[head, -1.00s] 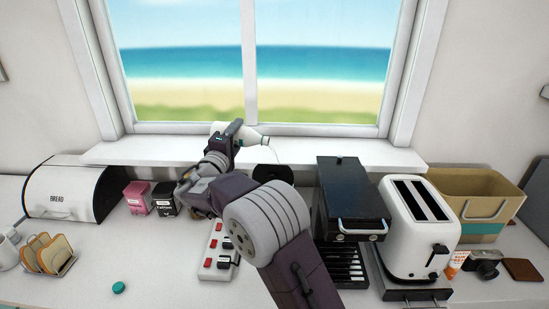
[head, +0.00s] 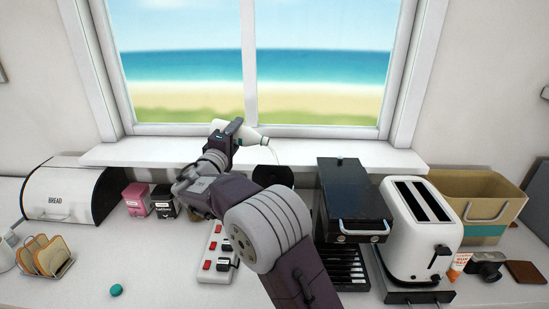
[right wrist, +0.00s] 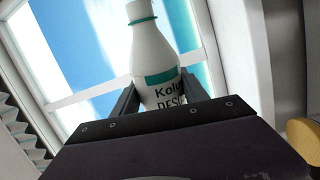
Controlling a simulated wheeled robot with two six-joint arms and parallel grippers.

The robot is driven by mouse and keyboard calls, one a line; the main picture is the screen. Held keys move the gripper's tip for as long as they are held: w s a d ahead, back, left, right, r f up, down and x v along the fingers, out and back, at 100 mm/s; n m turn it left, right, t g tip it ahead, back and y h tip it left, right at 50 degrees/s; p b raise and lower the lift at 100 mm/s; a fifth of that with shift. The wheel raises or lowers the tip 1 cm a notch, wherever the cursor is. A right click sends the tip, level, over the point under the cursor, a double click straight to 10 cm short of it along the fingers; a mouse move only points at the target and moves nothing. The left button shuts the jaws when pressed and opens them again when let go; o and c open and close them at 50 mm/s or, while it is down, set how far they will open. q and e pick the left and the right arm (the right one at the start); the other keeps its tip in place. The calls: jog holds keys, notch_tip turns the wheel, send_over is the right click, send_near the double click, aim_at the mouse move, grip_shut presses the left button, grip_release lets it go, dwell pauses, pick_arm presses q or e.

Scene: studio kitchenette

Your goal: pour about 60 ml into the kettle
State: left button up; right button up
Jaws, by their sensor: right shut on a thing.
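My right gripper (head: 228,136) is shut on a white bottle (head: 246,138) with a teal band, held in front of the window sill. In the head view the bottle is tipped over, its neck pointing right and a little down. The right wrist view shows the bottle (right wrist: 155,62) between the fingers, with a teal ring at its neck and part of a dark label. A thin pale line, like a stream, curves down to the right from the mouth. I cannot clearly identify the kettle. My left gripper is not in view.
A dark round thing (head: 270,177) shows partly behind my arm. A black machine (head: 352,200) and white toaster (head: 421,235) stand right, a power strip (head: 213,255) below. A teal cap (head: 116,290) lies on the counter. The bread bin (head: 62,190) is left.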

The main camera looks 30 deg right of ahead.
aim_at(235, 142)
jog(key=p, duration=0.2)
jog(key=n+p, duration=0.1)
jog(key=p, duration=0.1)
jog(key=shift+a+r, duration=0.1)
jog(key=shift+r, duration=0.2)
jog(key=shift+w+f+n+p, duration=0.15)
jog(key=shift+f+n+p, duration=0.5)
jog(key=shift+n+p, duration=0.35)
jog(key=shift+f+b, duration=0.3)
jog(key=shift+f, duration=0.5)
jog(key=n+p, duration=0.1)
jog(key=p, duration=0.2)
jog(key=shift+w+a+f+n+y+p, duration=0.2)
jog(key=shift+f+n+y+p, duration=0.1)
jog(key=shift+f+n, duration=0.1)
jog(key=shift+a+f, duration=0.1)
jog(key=shift+f, duration=0.1)
jog(key=shift+w+a+f+n, duration=0.1)
jog(key=shift+f+n, duration=0.25)
jog(key=shift+n, duration=0.05)
